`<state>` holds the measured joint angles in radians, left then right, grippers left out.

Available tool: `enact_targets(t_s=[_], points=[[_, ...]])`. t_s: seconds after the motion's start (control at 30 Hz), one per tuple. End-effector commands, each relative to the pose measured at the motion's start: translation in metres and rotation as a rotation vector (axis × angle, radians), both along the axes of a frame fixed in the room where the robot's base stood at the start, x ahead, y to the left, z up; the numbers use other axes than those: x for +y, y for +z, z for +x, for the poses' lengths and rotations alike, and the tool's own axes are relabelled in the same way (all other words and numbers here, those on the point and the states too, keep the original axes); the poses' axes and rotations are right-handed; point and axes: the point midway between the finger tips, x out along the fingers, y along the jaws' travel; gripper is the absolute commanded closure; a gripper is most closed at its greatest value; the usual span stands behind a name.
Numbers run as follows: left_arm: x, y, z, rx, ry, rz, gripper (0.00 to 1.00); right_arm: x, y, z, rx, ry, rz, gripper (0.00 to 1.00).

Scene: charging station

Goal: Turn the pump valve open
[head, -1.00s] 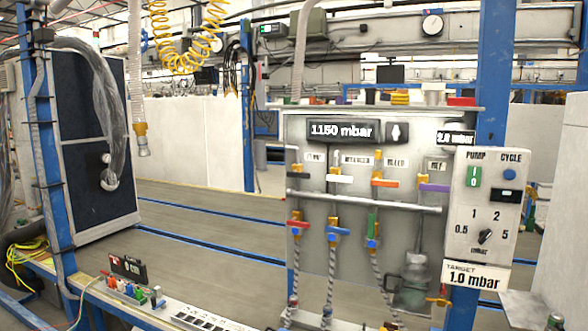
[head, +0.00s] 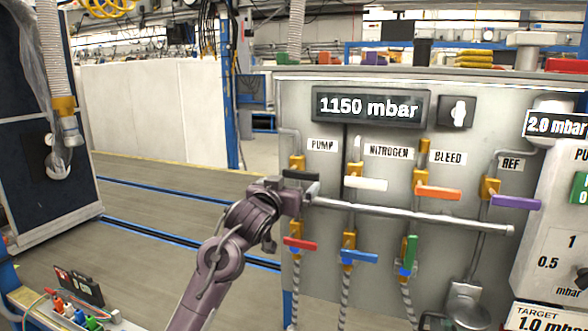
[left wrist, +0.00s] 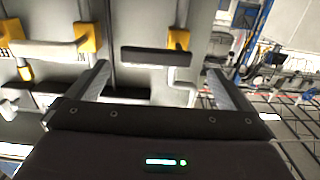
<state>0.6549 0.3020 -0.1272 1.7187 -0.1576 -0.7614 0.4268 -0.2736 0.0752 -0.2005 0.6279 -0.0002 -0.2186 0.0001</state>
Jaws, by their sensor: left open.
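The pump valve has a black lever handle (head: 300,174) on a brass-yellow body (head: 297,161) under the PUMP label (head: 322,145). The handle lies roughly horizontal across the panel. My left gripper (head: 306,192) is at the handle in the head view, and the wrist covers part of the valve. In the left wrist view, my open left gripper (left wrist: 157,72) has one finger on each side, with the black handle (left wrist: 157,56) ahead between the fingertips. No grasp shows, and contact cannot be told. My right gripper is not in view.
A white nitrogen handle (head: 367,184) and an orange bleed handle (head: 438,193) are close to the right. A horizontal pipe (head: 420,214) runs below the handles. Red, blue and green levers hang lower. The display (head: 370,107) reads 1150 mbar. Open floor lies left of the panel.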

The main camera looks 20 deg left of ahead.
Motion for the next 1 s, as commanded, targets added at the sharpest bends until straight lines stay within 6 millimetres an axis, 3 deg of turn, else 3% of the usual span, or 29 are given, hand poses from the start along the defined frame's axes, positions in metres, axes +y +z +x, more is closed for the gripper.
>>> enact_targets(t_s=[0.17, 0.4, 0.6, 0.77, 1.0], points=[[-0.001, 0.008, 0.011, -0.008, -0.001, -0.001, 0.0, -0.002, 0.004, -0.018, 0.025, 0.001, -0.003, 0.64], [-0.002, 0.009, 0.048, -0.007, 0.001, 0.0, 0.0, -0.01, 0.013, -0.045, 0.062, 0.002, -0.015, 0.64], [-0.003, 0.007, 0.069, -0.007, 0.0, -0.001, 0.0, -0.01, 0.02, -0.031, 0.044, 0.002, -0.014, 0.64], [-0.003, 0.006, 0.076, -0.009, 0.0, 0.0, 0.0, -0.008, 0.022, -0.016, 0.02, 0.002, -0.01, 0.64], [-0.003, 0.005, 0.076, -0.008, 0.0, 0.0, 0.0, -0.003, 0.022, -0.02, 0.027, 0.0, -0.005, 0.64]])
